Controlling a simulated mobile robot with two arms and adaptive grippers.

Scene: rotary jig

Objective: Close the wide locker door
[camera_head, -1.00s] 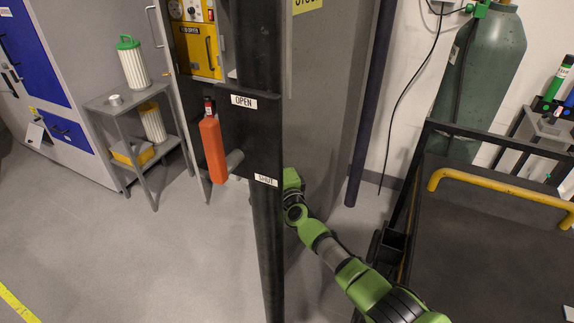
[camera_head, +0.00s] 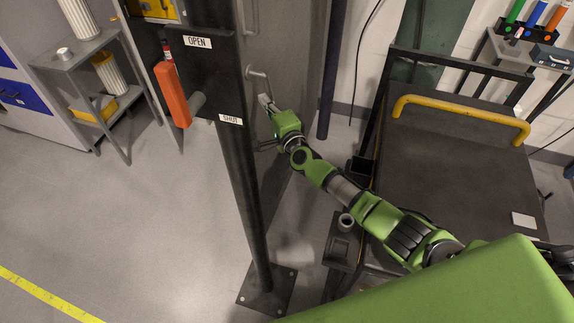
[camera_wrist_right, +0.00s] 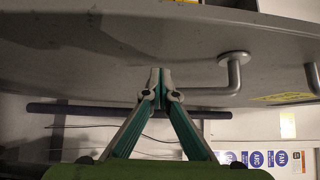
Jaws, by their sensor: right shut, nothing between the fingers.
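The wide grey locker door (camera_head: 302,50) stands behind the black post in the head view, seen at a steep angle. A grey bar handle (camera_head: 258,75) sticks out from its face. My right gripper (camera_head: 264,100) is shut and empty, low in front of the door and just below the handle. In the right wrist view the fingertips (camera_wrist_right: 160,84) are together close to the grey panel (camera_wrist_right: 90,45), with the bent handle (camera_wrist_right: 235,75) just right of them. Whether the fingertips touch the panel or handle, I cannot tell. My left gripper is not in view.
The black post (camera_head: 243,180), with its lever plate and orange lever grip (camera_head: 172,95), stands left of my right arm. A dark cart with a yellow rail (camera_head: 460,110) stands to the right. A grey shelf (camera_head: 75,55) is at left. The floor at left front is clear.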

